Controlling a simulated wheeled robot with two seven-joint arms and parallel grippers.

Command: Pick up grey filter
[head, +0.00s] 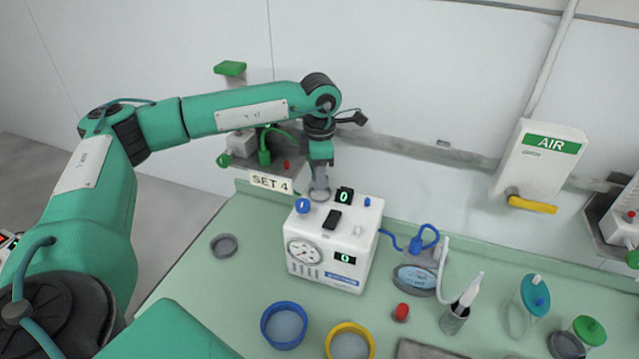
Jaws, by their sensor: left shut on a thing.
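My left gripper (319,188) points down just behind the top of the white machine (330,245). It is shut on a small grey round piece, which looks like the grey filter (319,196). The fingers hide part of this piece, and I cannot tell whether it touches the machine or the bench behind it. A separate dark grey round disc (224,246) lies on the green bench, left of the machine. My right gripper is not in view.
On the green bench (200,290) stand a blue-rimmed dish (284,325), a yellow-rimmed dish (349,344), a red cap (401,312), a grey cup (454,319) and clear jars at right. A blue hose (424,238) runs beside the machine. The wall is close behind.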

